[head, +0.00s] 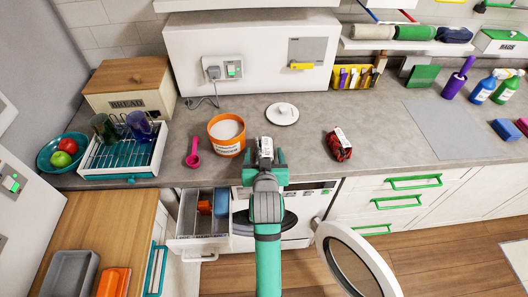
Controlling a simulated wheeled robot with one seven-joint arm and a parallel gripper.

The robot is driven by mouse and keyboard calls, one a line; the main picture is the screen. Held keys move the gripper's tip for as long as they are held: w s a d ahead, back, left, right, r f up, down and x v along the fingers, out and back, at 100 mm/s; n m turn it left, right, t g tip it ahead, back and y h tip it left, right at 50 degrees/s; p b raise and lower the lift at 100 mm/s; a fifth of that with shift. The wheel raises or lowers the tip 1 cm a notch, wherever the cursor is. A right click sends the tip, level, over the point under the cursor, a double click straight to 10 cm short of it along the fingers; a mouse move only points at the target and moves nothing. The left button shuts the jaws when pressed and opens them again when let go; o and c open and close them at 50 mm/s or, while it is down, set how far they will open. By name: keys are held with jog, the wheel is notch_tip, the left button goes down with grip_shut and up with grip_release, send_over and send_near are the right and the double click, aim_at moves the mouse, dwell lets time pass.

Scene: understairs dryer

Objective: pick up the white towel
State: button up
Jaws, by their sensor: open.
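I cannot clearly make out a white towel in the head view. A row of rolled cloths lies on the shelf at upper right, and the leftmost one (373,32) is pale beige-grey. My gripper (265,145) is over the front part of the grey counter, right of the orange tub, and points away from me. It is open, and no object shows in it. My arm hides part of the white front-loading machine (299,232) below, whose round door (357,264) stands open to the right. The inside of its drum is mostly hidden.
On the counter (385,120) stand an orange tub (227,148) of white powder, a pink scoop (193,153), a white lid (282,114), a red packet (338,145) and a dish rack (124,155). An open drawer (190,225) juts out left of the machine.

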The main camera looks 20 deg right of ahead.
jog(key=shift+x, duration=0.85)
jog(key=c, duration=1.2)
jog(key=shift+r, duration=0.1)
